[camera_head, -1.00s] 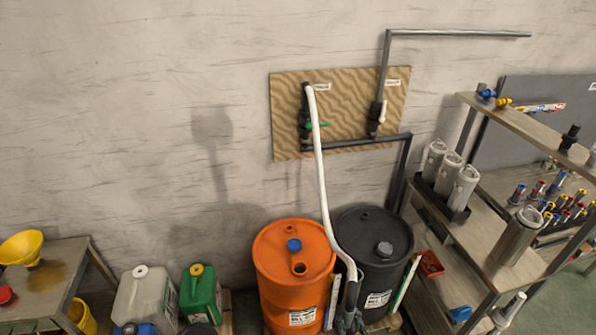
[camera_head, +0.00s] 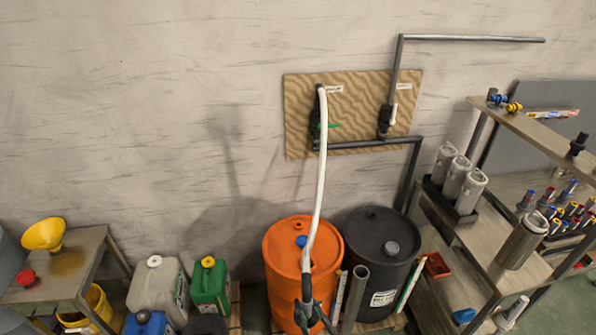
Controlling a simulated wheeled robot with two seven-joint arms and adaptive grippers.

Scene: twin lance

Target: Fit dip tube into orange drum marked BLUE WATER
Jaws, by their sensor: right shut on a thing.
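The orange drum (camera_head: 280,262) stands low in the middle, with a blue cap (camera_head: 301,241) on its top. Its label is hidden behind my right gripper (camera_head: 311,312). That gripper is shut on the dark dip tube (camera_head: 306,286), which hangs from the white hose (camera_head: 319,180). The hose's lower end overlaps the place of the drum's open bung hole and hides it. The dark tube shows against the drum's front side; I cannot tell whether any of it is inside the drum. My left gripper is not in view.
A black drum (camera_head: 365,235) stands right of the orange one, with an upright grey pipe (camera_head: 354,298) in front. The hose runs up to the wooden wall board (camera_head: 350,100). Jerrycans (camera_head: 157,283) and a table with a yellow funnel (camera_head: 44,234) are left; shelves (camera_head: 535,130) are right.

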